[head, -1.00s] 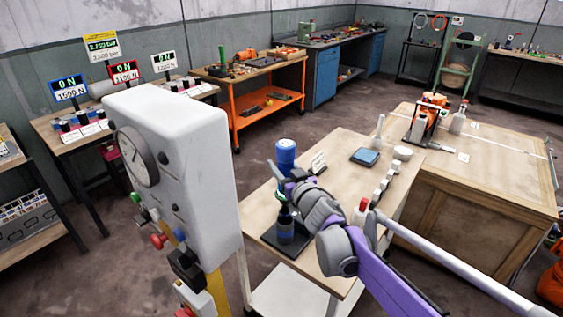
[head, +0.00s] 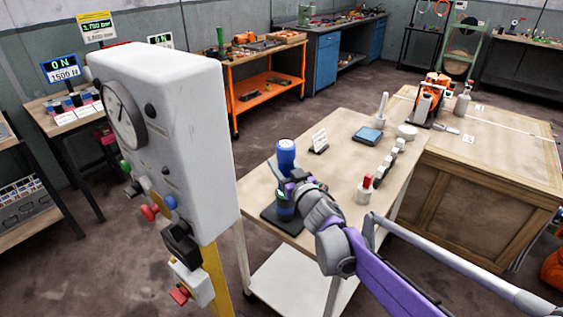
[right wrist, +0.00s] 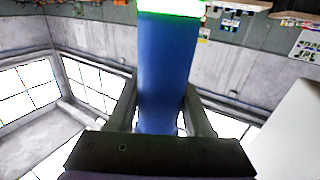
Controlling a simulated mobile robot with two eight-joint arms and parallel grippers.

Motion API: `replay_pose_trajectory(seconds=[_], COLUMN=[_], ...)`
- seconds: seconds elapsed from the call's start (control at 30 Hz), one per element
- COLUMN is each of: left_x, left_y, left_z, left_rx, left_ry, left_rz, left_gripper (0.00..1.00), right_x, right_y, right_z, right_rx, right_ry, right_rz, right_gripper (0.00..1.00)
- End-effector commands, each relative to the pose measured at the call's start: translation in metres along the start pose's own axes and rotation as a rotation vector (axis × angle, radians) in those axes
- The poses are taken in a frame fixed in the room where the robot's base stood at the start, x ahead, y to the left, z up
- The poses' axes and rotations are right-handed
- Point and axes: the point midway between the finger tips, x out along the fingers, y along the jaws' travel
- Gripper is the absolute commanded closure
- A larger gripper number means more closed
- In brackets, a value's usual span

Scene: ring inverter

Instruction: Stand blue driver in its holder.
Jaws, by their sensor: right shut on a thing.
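The blue driver (head: 286,153) is upright in the head view, above the dark holder (head: 268,216) at the near left corner of the bench. My right gripper (head: 287,181) is shut around the driver's body. The right wrist view shows the blue driver (right wrist: 165,75) between the two fingers of my right gripper (right wrist: 160,108), with a bright green band at its upper end. The driver's lower part lines up with the holder, but my gripper hides part of it. I cannot tell whether it is fully seated. My left gripper is not in view.
A white gauge cabinet (head: 190,140) stands close on the left. The bench (head: 330,185) also carries a small sign (head: 320,141), a blue pad (head: 368,135), a red-topped container (head: 365,188) and a row of small blocks (head: 390,160). Bare bench lies behind the holder.

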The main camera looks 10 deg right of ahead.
Motion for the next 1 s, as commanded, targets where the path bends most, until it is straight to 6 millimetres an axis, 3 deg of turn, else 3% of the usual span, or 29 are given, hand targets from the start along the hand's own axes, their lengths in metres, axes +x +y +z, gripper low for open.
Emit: replay_pose_trajectory(seconds=[0.87, 0.9, 1.0], left_x=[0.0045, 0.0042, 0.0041], left_y=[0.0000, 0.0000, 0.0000], left_z=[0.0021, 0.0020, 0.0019], left_rx=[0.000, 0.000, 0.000], left_ry=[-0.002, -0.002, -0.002], left_rz=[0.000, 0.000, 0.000], left_gripper=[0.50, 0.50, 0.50], right_x=[0.0001, 0.0001, 0.0001], right_y=[-0.0002, -0.0002, -0.0002], right_z=[0.0056, 0.0053, 0.0052], right_rx=[0.000, 0.000, 0.000], right_ry=[0.001, 0.001, 0.001], right_rz=[-0.001, -0.001, -0.001], right_gripper=[1.00, 0.44, 0.26])
